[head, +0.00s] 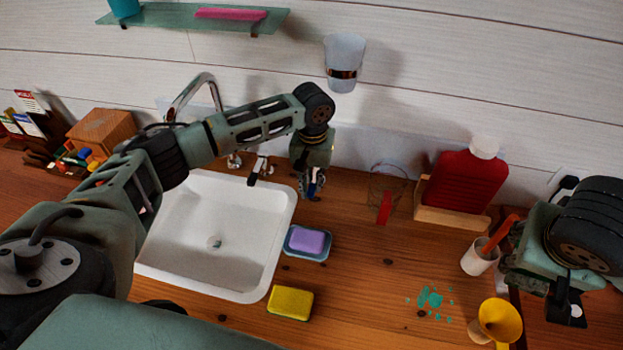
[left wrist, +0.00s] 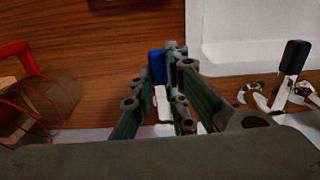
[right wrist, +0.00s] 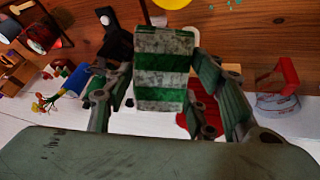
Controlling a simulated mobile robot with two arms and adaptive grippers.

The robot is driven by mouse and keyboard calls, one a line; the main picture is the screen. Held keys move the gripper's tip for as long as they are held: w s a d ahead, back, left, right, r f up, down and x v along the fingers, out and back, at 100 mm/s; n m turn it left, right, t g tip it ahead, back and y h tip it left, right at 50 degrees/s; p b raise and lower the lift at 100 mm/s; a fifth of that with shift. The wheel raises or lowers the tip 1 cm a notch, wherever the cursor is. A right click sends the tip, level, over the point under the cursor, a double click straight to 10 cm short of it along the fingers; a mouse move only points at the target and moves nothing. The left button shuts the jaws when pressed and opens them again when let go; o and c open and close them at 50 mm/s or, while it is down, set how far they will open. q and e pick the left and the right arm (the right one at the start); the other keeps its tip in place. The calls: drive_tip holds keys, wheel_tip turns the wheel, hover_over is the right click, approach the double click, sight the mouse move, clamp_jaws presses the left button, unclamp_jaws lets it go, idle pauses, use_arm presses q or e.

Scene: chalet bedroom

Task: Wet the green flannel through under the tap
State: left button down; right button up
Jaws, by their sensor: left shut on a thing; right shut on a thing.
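My left gripper (head: 312,188) is right of the sink, above the counter near the wall. My right gripper (right wrist: 165,100) is at the right end of the counter. It is shut on a green-and-white striped piece (right wrist: 164,66); I cannot tell whether this is the green flannel. No other green cloth shows. The chrome tap (head: 205,80) arches behind the white sink (head: 262,275), partly behind my left arm. A black tap lever (head: 257,168) stands at the sink's back edge. No running water shows.
A purple soap on a blue dish (head: 318,254) and a yellow sponge (head: 290,303) lie right of the sink. A glass (head: 388,185), a red bottle (head: 463,180), a white cup (head: 479,258) and a yellow funnel (head: 500,320) stand farther right. Teal splashes (head: 432,298) mark the counter.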

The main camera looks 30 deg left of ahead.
use_arm(q)
drive_tip(key=shift+d+r+n+p, duration=0.35)
drive_tip(key=shift+n+p, duration=0.15)
drive_tip(key=shift+p, duration=0.55)
use_arm(e)
wheel_tip(320, 180, up, 3)
use_arm(q)
drive_tip(key=shift+w+d+f+n+p, duration=0.2)
drive_tip(key=shift+f+n+p, duration=0.1)
drive_tip(key=shift+p, duration=0.2)
use_arm(e)
drive_tip(key=shift+r, duration=0.5)
drive_tip(key=shift+f, duration=0.1)
use_arm(q)
drive_tip(key=c, duration=1.7)
unclamp_jaws()
wheel_tip(320, 180, up, 12)
drive_tip(key=shift+f, duration=0.1)
